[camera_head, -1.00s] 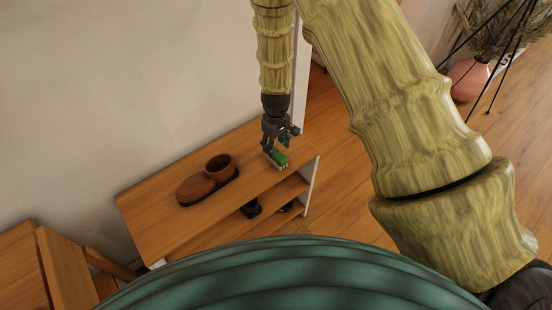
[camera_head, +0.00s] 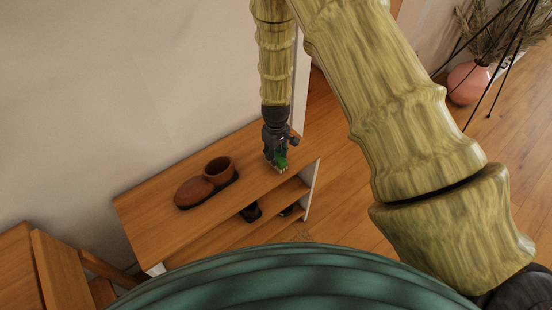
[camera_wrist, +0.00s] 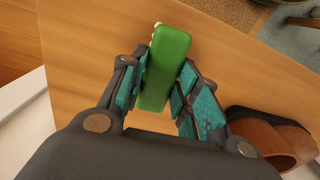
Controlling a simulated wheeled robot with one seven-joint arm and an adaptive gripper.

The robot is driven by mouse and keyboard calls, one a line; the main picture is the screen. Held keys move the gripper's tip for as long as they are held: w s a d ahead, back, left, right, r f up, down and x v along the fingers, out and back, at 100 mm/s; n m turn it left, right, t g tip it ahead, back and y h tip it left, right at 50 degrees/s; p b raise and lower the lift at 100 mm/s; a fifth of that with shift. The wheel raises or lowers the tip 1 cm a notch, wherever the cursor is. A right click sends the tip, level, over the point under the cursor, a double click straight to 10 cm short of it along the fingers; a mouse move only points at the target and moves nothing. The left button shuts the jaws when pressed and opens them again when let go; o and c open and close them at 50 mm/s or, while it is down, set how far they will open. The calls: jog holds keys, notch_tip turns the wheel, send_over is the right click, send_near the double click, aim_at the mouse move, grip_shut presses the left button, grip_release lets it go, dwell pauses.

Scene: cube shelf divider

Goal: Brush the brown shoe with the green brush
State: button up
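The green brush (camera_wrist: 166,68) lies on the wooden top of the low shelf unit, with pale bristles showing at one edge. It also shows in the head view (camera_head: 281,161), partly covered by my gripper. My gripper (camera_wrist: 163,72) is down at the brush, with one finger along each side. The fingertips look very close to its sides; I cannot tell whether they press on it. The brown shoe (camera_head: 219,168) sits on the same top, left of the brush. Part of it shows at the lower right in the wrist view (camera_wrist: 267,136).
The shelf top (camera_head: 155,220) is clear between shoe and brush and toward its left end. Dark items (camera_head: 250,212) stand on a lower shelf. A wall rises behind the unit. A pink vase (camera_head: 468,82) stands on the floor far right.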

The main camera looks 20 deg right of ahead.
grip_shut()
jog(key=shift+r+p, duration=1.75)
jog(key=shift+r, duration=0.75)
jog(key=s+a+r+m, duration=0.1)
jog(key=s+r+m, duration=0.3)
jog(key=s+r, duration=0.3)
jog(key=shift+a+m, duration=0.3)
